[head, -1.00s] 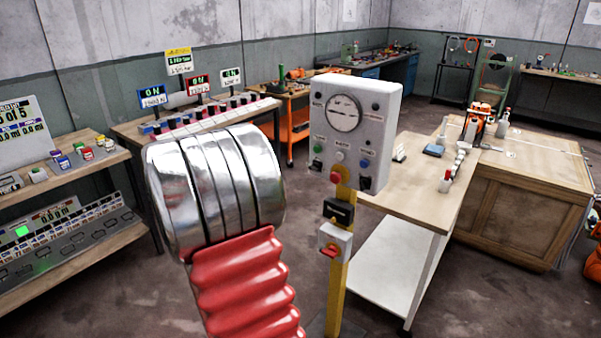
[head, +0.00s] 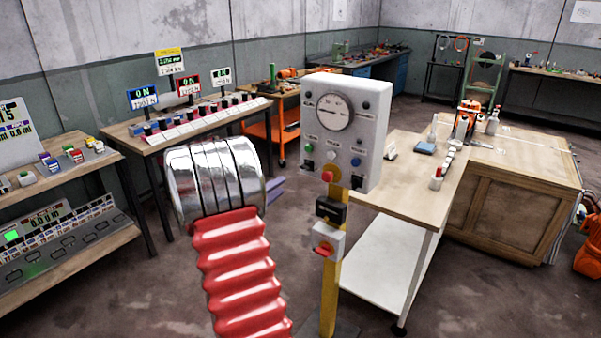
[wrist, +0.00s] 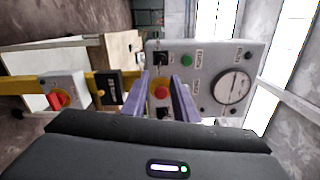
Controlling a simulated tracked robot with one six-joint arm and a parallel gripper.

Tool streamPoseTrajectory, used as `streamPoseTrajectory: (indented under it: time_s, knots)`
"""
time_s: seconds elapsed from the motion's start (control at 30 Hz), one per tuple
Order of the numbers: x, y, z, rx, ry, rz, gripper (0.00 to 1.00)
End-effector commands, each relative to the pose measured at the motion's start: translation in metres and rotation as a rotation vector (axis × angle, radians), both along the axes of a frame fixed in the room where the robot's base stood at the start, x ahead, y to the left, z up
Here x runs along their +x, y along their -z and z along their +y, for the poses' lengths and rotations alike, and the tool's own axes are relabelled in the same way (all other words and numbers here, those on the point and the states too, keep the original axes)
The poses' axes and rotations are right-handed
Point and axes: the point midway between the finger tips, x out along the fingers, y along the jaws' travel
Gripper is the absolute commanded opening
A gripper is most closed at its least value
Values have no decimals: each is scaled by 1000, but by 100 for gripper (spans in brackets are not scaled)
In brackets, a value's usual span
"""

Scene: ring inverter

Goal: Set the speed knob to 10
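A grey control box (head: 347,128) on a yellow post (head: 330,290) carries a round white dial (head: 334,112), a green button (head: 309,148), a blue button (head: 356,161) and a red button (head: 328,174). Its labels are too small to read, so I cannot tell which part is the speed knob. In the wrist view the box (wrist: 205,48) appears sideways, with its dial (wrist: 232,87) on the right. My gripper (wrist: 161,80) is open, its purple fingers apart and empty, with the red button (wrist: 161,91) seen between them. In the head view mostly one finger (head: 275,190) shows.
Lower on the post are a black unit (head: 331,211) and a white box with a red knob (head: 325,248). A wooden-topped bench (head: 410,185) stands right behind the post. A bench with displays and switches (head: 190,125) stands at back left. Floor is clear left of the post.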

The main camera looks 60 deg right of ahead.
Motion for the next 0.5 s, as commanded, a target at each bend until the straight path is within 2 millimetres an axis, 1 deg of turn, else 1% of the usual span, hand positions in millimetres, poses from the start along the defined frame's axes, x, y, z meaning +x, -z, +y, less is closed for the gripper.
streamPoseTrajectory:
  time_s: [0.17, 0.5]
  knots:
    - [-5, 0, -23, -1, 2, 0, 27]
    - [-13, 0, -75, 0, 1, 1, 27]
